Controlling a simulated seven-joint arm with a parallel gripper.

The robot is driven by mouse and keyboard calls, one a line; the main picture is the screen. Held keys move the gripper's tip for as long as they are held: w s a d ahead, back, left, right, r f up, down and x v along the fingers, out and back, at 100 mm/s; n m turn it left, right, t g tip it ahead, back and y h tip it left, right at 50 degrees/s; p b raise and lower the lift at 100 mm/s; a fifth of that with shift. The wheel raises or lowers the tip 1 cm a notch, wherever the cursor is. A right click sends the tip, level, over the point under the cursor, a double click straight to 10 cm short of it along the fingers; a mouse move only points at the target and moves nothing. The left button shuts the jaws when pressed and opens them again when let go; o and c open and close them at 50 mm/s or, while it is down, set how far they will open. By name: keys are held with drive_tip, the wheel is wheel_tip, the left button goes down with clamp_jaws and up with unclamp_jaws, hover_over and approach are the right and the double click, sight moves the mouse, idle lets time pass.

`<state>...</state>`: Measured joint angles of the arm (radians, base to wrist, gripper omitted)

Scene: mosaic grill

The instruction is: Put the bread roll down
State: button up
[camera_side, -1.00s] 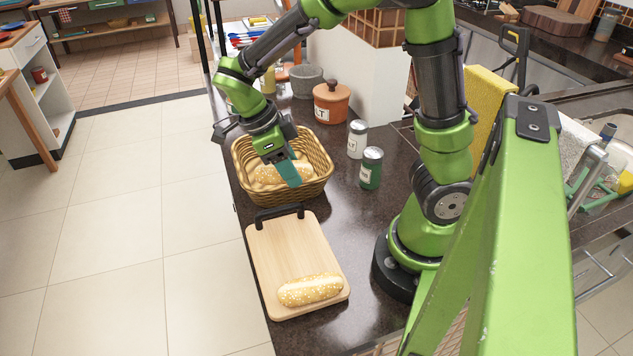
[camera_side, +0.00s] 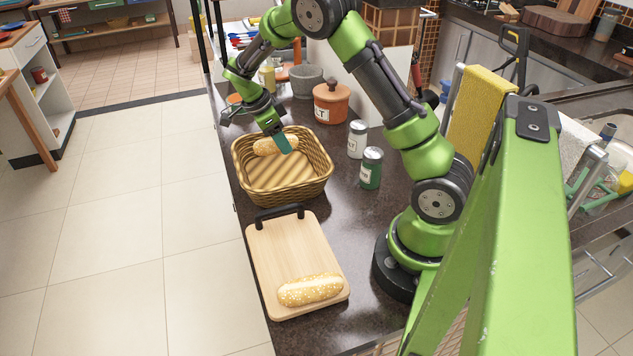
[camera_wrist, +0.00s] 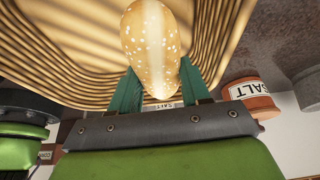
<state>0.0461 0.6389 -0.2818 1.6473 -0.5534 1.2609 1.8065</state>
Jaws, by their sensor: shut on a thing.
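My gripper (camera_side: 282,143) is shut on a seeded bread roll (camera_side: 270,147), which shows in front of the far rim of the wicker basket (camera_side: 283,200) in the side view. The roll seems held above the basket; its exact height I cannot tell. In the wrist view the roll (camera_wrist: 150,40) sits between my two teal fingers, with the basket's striped inside (camera_wrist: 60,30) behind it. The visible basket floor is bare. A second seeded roll (camera_side: 310,289) lies on the near end of a wooden cutting board (camera_side: 285,250).
The board with its black handle lies just in front of the basket. A green-labelled jar (camera_side: 371,168) and a white-labelled jar (camera_side: 357,139) stand right of the basket. An orange salt pot (camera_side: 331,102) and a grey mortar (camera_side: 306,80) stand behind. The counter's left edge runs close beside the basket.

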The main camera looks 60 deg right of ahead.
sight(282, 164)
drive_tip(key=shift+f, duration=2.2)
drive_tip(key=shift+f, duration=0.15)
drive_tip(key=o, duration=1)
drive_tip(key=shift+o, duration=0.2)
